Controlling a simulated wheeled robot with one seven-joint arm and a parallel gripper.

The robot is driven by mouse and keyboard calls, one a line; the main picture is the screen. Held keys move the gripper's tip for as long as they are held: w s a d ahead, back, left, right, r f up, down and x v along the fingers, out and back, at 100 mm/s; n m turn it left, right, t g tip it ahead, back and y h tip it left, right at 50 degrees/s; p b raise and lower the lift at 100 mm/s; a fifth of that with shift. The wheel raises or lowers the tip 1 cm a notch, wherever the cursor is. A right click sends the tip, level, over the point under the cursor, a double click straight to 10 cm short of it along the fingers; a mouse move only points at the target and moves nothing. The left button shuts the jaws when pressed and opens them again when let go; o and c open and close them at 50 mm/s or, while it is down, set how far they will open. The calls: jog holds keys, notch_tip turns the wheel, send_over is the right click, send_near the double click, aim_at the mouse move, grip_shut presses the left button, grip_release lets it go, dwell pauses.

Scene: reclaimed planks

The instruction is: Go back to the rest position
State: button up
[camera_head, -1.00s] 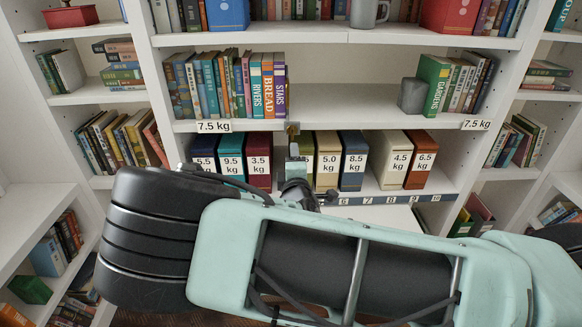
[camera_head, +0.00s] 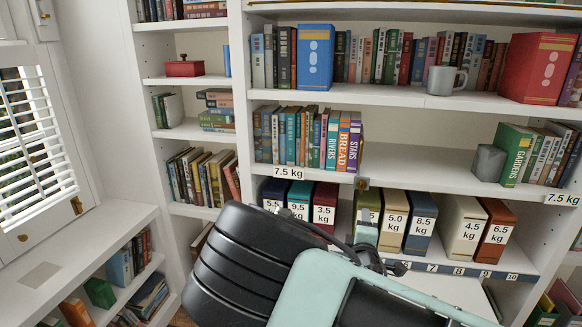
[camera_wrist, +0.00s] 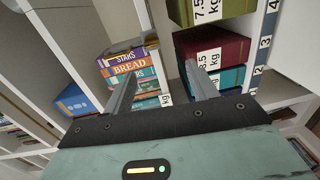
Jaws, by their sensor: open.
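My gripper (camera_wrist: 162,72) shows in the wrist view with its two grey fingers apart and nothing between them. In the head view the hand (camera_head: 365,236) is small and partly hidden by my arm, in front of the row of weight-labelled boxes. A dark red 3.5 kg box (camera_wrist: 222,48) is beyond the right finger in the wrist view. An olive 7.5 kg box (camera_wrist: 235,8) is above it in that view. In the head view the red box (camera_head: 324,203) stands left of the hand, its lower part hidden by my arm.
The middle shelf (camera_head: 400,175) holds books, including BREAD (camera_head: 342,145), and a grey block (camera_head: 488,163). A grey mug (camera_head: 441,80) stands on the shelf above. A low side bookcase (camera_head: 75,255) and a window with blinds (camera_head: 38,140) are at left.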

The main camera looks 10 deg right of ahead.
jog(key=s+a+f+m+g+y, duration=0.2)
jog(key=s+f+m+g, duration=0.3)
jog(key=s+f+g, duration=0.15)
jog(key=s+a+m+g+y, duration=0.2)
jog(key=s+a+g+y, duration=0.15)
jog(key=s+a, duration=0.4)
jog(key=s+a+r+g+y, duration=0.3)
jog(key=s+a+r+g, duration=0.25)
jog(key=s+r, duration=0.65)
jog(key=s+d+r+h, duration=0.1)
jog(key=s+r, duration=0.2)
jog(key=s, duration=0.2)
jog(key=s+d+r+n, duration=0.1)
jog(key=s+d+r, duration=0.1)
jog(key=s, duration=0.4)
jog(key=shift+d+r+h, duration=0.2)
jog(key=shift+r+h, duration=0.15)
jog(key=shift+r, duration=0.1)
jog(key=shift+g, duration=0.25)
